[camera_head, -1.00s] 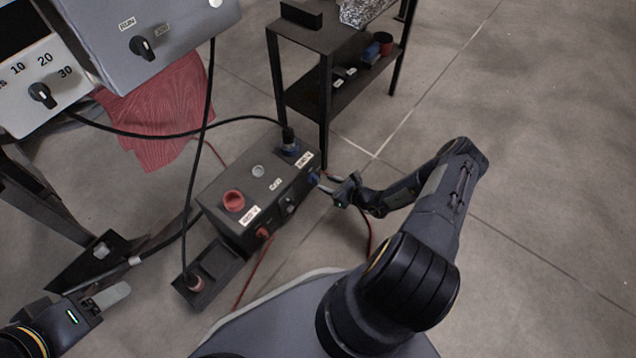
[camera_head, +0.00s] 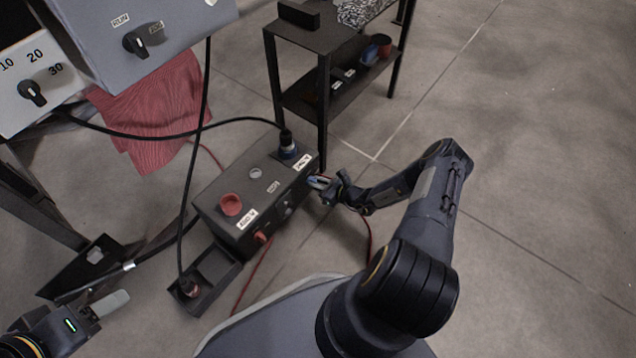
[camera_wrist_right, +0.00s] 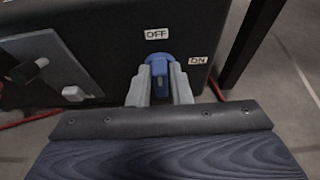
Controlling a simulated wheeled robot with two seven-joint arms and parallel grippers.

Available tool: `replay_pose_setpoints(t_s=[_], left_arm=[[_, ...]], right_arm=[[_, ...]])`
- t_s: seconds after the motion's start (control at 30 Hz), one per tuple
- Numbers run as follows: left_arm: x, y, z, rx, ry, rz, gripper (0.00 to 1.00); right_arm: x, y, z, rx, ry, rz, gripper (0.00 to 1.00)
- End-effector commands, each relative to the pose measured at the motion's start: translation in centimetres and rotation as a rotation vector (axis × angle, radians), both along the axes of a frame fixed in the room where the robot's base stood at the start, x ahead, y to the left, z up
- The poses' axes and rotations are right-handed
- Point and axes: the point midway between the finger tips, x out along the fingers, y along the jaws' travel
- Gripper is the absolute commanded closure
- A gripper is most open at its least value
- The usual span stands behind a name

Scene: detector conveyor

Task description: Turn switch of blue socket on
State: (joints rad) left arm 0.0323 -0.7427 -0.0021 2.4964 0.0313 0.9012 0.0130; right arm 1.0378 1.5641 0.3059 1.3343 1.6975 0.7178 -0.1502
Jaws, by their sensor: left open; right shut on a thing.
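The dark socket box (camera_head: 215,192) stands at the middle left in the head view, with a black plug in its blue socket (camera_head: 287,150) on top. The blue switch (camera_wrist_right: 158,68) sits on the box's side face in the right wrist view. Its handle stands upright, under the OFF label (camera_wrist_right: 157,33); the ON label (camera_wrist_right: 197,61) is to its right. My right gripper (camera_wrist_right: 160,88) is shut on the blue switch, one finger on each side; it also shows in the head view (camera_head: 322,184). My left gripper (camera_head: 108,303) is open and empty at the lower left.
A red socket (camera_head: 231,204) and red switch (camera_head: 262,238) are on the same box. A black tray (camera_head: 218,268) with a plug lies beside it. A dark shelf (camera_head: 322,110) stands behind. Cables cross above the box. Floor at right is clear.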

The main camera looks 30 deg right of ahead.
Motion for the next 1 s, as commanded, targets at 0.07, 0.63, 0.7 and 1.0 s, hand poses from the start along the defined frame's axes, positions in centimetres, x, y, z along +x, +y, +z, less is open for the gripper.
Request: replay_pose_setpoints(t_s=[0.07, 0.63, 0.7, 1.0], left_arm=[[0.0, 0.0, 0.0, 0.000, 0.000, 0.000, 0.40], [0.0, 0.0, -2.1, 0.000, 0.000, 0.000, 0.40], [0.0, 0.0, -2.5, 0.000, 0.000, 0.000, 0.40], [0.0, 0.0, -3.2, 0.000, 0.000, 0.000, 0.40]], right_arm=[[0.2, 0.0, 0.0, 0.000, -0.001, 0.000, 1.00], [0.5, -0.3, -0.3, 0.151, 0.059, 0.001, 1.00], [0.5, -0.4, -0.3, 0.205, 0.081, 0.001, 1.00], [0.8, -0.8, -0.2, 0.462, 0.187, 0.002, 1.00]])
